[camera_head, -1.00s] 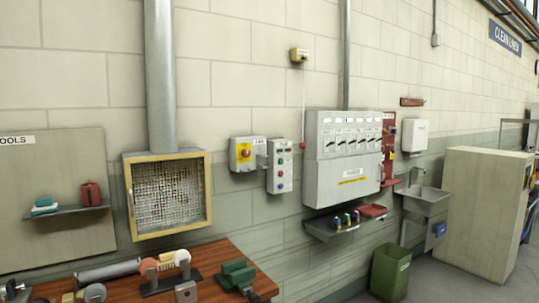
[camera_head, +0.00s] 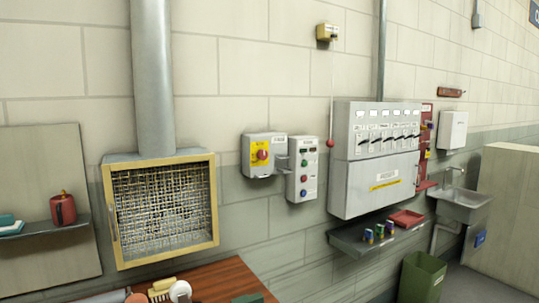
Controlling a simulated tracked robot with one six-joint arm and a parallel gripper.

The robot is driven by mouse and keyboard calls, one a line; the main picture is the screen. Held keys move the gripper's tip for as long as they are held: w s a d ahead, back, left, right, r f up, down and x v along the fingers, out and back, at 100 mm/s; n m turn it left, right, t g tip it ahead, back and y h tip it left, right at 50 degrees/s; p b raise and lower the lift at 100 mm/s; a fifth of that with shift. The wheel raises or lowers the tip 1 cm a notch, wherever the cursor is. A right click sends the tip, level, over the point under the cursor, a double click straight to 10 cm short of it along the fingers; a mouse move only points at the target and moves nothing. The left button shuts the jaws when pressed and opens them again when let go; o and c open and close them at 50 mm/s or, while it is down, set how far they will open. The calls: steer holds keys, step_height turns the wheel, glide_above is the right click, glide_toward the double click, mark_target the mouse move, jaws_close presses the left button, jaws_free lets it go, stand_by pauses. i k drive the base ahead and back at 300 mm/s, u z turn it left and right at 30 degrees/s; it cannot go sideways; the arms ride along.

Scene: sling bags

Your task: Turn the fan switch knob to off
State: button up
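The fan switch is likely the small grey box (camera_head: 258,155) on the wall, right of the caged vent; its label is too small to read. It carries a red knob (camera_head: 262,154) on a yellow plate. The knob's exact position cannot be made out. My gripper is not in view.
A button box (camera_head: 303,180) hangs just right of the switch box. A large grey panel (camera_head: 372,190) with several switches is further right, above a shelf (camera_head: 345,242). The caged vent (camera_head: 217,200) is at left. A wooden bench (camera_head: 215,281) stands below, and a green bin (camera_head: 420,278) at right.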

mark_target(262, 154)
steer(key=u, duration=0.2)
steer(key=i, duration=0.7)
steer(key=u, duration=0.7)
steer(key=i, duration=0.4)
steer(key=u, duration=0.3)
